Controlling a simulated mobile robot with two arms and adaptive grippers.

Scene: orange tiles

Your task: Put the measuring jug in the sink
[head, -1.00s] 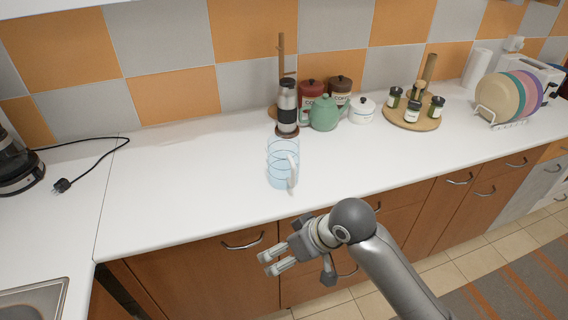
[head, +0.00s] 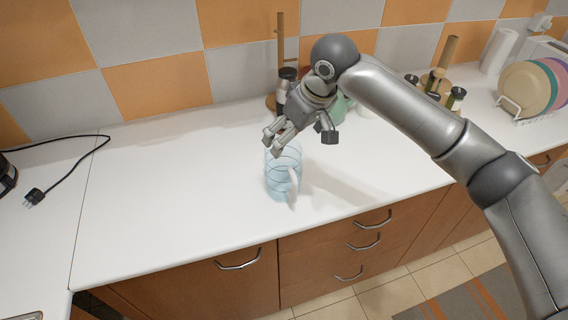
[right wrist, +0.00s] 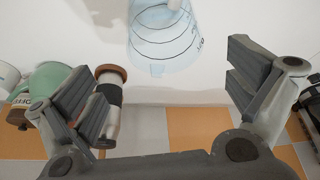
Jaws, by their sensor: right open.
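The measuring jug (head: 279,182) is clear bluish plastic or glass with dark ring markings and a pale handle on its right. It stands upright on the white counter. My right gripper (head: 300,143) is open and empty, above the jug's top in the head view, partly covering its rim. In the right wrist view the jug (right wrist: 165,38) shows at the top, between and beyond the spread fingers (right wrist: 165,88); whether they touch it cannot be told. Only a grey metal corner (head: 32,316), perhaps the sink's rim, shows at the bottom left. My left gripper is out of view.
A flask (head: 284,88) and green teapot (head: 343,107) stand behind the gripper, partly hidden by it. A spice tray and plates in a rack (head: 525,86) are to the right. A black plug and cable (head: 36,195) lie left. The counter between plug and jug is clear.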

